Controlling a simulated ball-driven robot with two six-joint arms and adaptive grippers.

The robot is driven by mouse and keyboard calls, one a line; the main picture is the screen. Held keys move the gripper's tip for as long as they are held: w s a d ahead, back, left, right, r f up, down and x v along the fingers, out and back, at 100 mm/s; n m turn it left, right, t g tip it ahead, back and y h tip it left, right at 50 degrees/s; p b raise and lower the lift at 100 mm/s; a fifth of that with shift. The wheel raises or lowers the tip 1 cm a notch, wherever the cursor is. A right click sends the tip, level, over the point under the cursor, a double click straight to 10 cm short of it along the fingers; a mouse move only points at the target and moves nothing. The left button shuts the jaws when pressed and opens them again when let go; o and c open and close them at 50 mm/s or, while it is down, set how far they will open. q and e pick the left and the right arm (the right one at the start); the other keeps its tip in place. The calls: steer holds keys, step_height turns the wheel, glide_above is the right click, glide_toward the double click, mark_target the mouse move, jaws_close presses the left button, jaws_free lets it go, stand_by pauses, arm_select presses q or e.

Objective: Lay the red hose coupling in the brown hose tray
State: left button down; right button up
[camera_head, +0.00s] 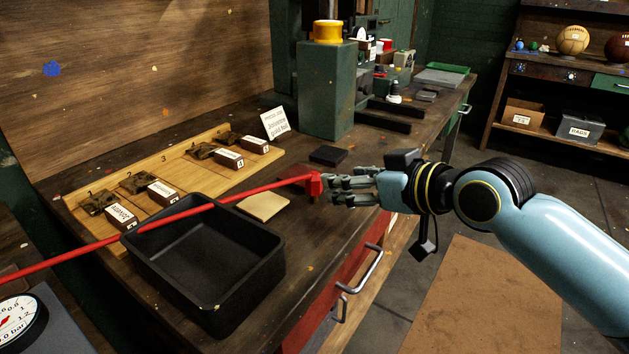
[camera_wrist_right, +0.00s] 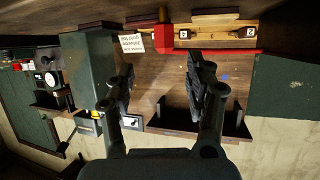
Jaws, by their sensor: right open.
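The red hose coupling (camera_head: 314,185) is at the right end of a long red hose (camera_head: 190,212) that runs across the picture, above the tray, to the left edge. The hose tray (camera_head: 265,262) is deep, empty and looks black, not brown; it stands on the dark workbench. My right gripper (camera_head: 328,189) is open, its fingertips at the coupling, to the right of the tray. In the right wrist view the coupling (camera_wrist_right: 167,38) shows between and just beyond the spread fingers (camera_wrist_right: 163,65). I cannot tell whether they touch. My left gripper is not in view.
A wooden board (camera_head: 83,225) with several small labelled boxes lies behind the tray. A beige pad (camera_head: 263,206) and a small dark block (camera_head: 328,156) lie nearby. A green column (camera_head: 331,95) stands farther back. A round gauge (camera_head: 18,318) is at lower left.

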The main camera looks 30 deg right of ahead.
mark_target(320, 180)
steer(key=x, duration=0.4)
steer(key=shift+a, duration=0.1)
steer(key=x, duration=0.5)
steer(key=shift+w+a+f+b, duration=0.15)
steer(key=shift+a+b, duration=0.15)
steer(key=shift+b, duration=0.1)
jaws_close()
